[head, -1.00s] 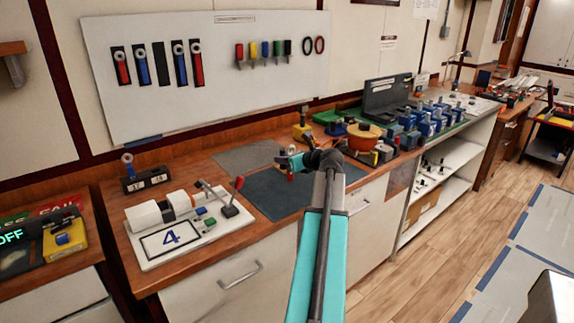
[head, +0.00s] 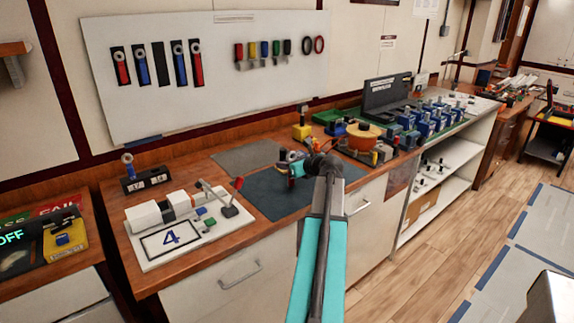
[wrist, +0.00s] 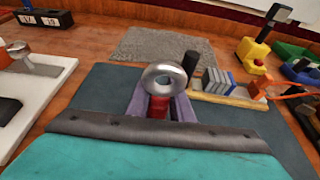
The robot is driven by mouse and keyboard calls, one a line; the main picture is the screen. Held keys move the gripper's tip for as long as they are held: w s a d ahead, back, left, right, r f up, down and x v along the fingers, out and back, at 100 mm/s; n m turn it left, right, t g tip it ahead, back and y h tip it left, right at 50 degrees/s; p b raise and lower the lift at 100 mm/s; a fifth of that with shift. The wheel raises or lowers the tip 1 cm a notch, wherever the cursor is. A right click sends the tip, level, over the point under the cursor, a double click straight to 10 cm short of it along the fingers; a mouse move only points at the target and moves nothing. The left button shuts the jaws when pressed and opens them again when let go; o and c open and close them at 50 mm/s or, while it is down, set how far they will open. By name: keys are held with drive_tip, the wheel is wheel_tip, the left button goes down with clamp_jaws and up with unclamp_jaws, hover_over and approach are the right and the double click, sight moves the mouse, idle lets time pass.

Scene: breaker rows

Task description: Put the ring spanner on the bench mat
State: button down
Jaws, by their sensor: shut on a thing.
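The ring spanner has a shiny metal ring end (wrist: 165,78) and a red handle. In the wrist view it stands roughly upright between the purple fingers of my gripper (wrist: 160,106), which is shut on the handle. In the head view my gripper (head: 290,166) is over the dark blue-grey mat (head: 262,196), which I take as the bench mat; the mat also shows in the wrist view (wrist: 95,95).
A grey textured mat (head: 245,157) lies behind.

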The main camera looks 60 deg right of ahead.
drive_tip(key=shift+f, duration=0.25)
drive_tip(key=shift+f, duration=0.1)
drive_tip(key=c, duration=1.6)
unclamp_jaws()
drive_tip(key=shift+o, duration=0.2)
drive_tip(key=shift+s+a, duration=0.1)
drive_tip(key=shift+s, duration=0.05)
drive_tip(key=v, duration=1.2)
drive_tip(key=shift+b, duration=0.45)
